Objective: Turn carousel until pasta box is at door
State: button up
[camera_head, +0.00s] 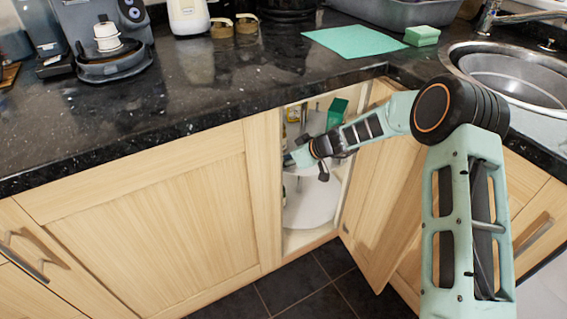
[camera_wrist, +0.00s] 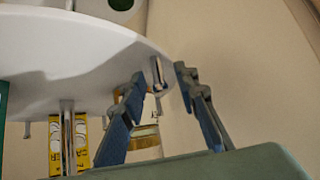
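The corner carousel shows its white lower tray (camera_head: 310,207) inside the open cabinet. In the wrist view a white round tray (camera_wrist: 60,50) fills the upper left, with small metal pegs at its rim. My gripper (camera_head: 292,157) reaches into the cabinet; its fingers also show in the wrist view (camera_wrist: 158,77). They are apart, with one metal peg (camera_wrist: 156,74) between them; contact is not clear. A yellow labelled box (camera_wrist: 82,142) stands behind the metal post. A green box (camera_head: 336,112) stands at the opening's upper right. I cannot tell which box is the pasta box.
The cabinet door (camera_head: 385,205) stands open to the right, below my arm. The granite counter edge (camera_head: 200,118) runs above the opening. A yellow-banded jar (camera_wrist: 145,140) shows behind the fingers. The cabinet wall (camera_wrist: 245,75) is close on the right.

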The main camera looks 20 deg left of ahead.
jog(key=shift+a+f, duration=0.1)
jog(key=shift+c, duration=0.3)
grip_shut()
jog(key=shift+w, duration=0.1)
